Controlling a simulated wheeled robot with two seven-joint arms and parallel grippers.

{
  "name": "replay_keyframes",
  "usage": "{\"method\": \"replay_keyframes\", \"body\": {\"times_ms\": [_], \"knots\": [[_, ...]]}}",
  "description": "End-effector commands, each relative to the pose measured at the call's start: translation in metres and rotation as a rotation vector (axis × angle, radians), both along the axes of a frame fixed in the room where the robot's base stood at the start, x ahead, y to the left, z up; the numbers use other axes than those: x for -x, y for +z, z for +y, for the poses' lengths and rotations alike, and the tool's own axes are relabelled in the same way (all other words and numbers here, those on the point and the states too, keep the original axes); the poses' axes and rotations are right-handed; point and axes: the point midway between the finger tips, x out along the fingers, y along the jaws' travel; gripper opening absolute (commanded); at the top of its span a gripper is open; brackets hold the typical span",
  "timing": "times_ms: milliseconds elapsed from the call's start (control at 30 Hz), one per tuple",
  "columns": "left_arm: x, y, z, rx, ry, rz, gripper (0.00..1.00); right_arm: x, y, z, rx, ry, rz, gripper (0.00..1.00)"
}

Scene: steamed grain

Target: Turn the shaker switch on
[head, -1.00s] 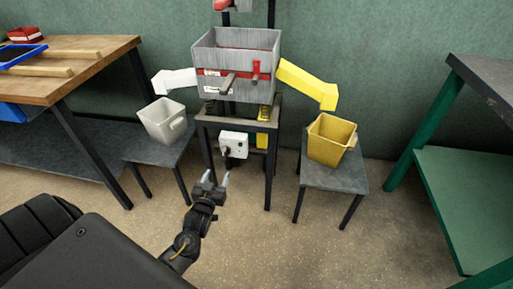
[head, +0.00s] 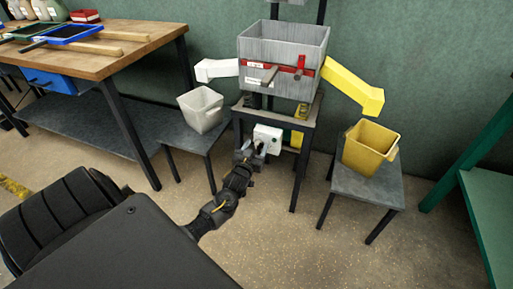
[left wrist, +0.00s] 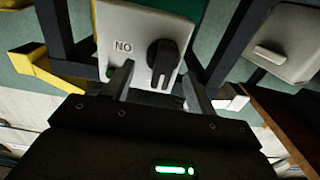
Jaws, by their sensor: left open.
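The shaker switch is a black rotary knob (left wrist: 162,60) on a white box, with "NO" printed beside it, in the left wrist view. The white switch box (head: 268,138) is fixed low on the shaker's stand in the head view, partly covered by my gripper. My left gripper (head: 251,154) is open in front of the box. In the left wrist view its fingers (left wrist: 160,88) stand to either side of the knob's lower end. I cannot tell whether they touch it. My right gripper is in neither view.
The grey shaker hopper (head: 283,52) stands above, with a white chute (head: 216,69) and a yellow chute (head: 355,87). A white bucket (head: 201,108) and a yellow bucket (head: 371,147) stand on low tables to either side. A wooden workbench (head: 120,52) is at left.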

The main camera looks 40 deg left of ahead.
Motion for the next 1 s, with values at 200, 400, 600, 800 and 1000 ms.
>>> {"method": "replay_keyframes", "body": {"times_ms": [200,400,600,800,1000], "knots": [[-0.007,0.0,0.002,0.0,0.0,0.0,0.56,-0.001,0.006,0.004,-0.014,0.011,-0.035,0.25],[-0.007,0.0,0.002,-0.001,0.0,0.001,0.54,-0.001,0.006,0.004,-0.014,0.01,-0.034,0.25],[-0.006,0.0,0.002,-0.001,0.0,0.0,0.28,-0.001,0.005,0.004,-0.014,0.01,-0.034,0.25],[-0.006,0.0,0.002,-0.002,0.0,0.001,0.13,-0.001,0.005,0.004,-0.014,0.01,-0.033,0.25],[-0.007,0.001,0.002,-0.036,0.0,0.014,0.13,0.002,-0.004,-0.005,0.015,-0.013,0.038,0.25]]}}
